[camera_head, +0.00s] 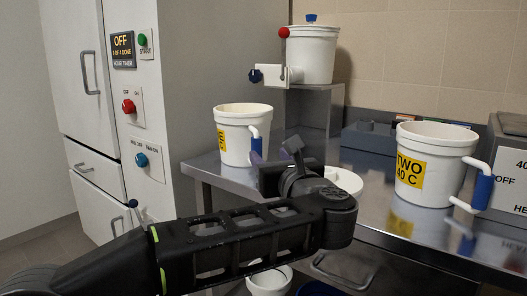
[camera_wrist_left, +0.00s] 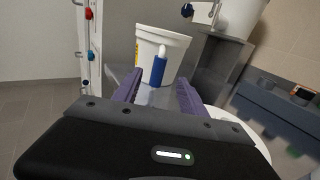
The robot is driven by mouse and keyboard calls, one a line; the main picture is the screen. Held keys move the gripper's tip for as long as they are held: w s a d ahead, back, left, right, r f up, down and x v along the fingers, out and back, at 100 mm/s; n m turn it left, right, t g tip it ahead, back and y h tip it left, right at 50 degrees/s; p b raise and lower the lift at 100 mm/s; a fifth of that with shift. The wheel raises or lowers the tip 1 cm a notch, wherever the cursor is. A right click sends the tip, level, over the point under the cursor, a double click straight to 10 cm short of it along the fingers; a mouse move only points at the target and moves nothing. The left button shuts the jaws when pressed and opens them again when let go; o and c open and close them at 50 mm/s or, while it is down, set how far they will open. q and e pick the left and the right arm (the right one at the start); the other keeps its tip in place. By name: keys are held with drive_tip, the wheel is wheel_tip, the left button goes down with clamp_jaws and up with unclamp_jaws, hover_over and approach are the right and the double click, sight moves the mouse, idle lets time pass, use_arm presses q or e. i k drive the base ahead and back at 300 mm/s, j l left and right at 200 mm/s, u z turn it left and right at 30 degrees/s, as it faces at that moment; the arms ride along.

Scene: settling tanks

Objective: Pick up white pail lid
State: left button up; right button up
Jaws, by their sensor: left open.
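A flat white round piece, which looks like the white pail lid (camera_head: 347,179), lies on the metal bench, partly hidden behind my left wrist. In the left wrist view a white curved edge (camera_wrist_left: 254,131) shows to the right of the gripper, mostly covered. My left gripper (camera_head: 281,165) is open and empty, just left of the lid in the head view. Its two purple-grey fingers (camera_wrist_left: 158,88) point toward a white pail (camera_head: 243,117) with a blue-gripped handle, which also shows in the left wrist view (camera_wrist_left: 161,43). My right gripper is not in view.
A white pail labelled TWO 40 C (camera_head: 433,150) stands at the right of the bench. Another pail (camera_head: 312,55) with a valve sits on a raised metal stand (camera_head: 335,100). A grey cabinet (camera_head: 215,60) is at left, a grey control box (camera_head: 511,180) at right.

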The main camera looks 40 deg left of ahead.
sight(347, 180)
drive_tip(key=k, duration=1)
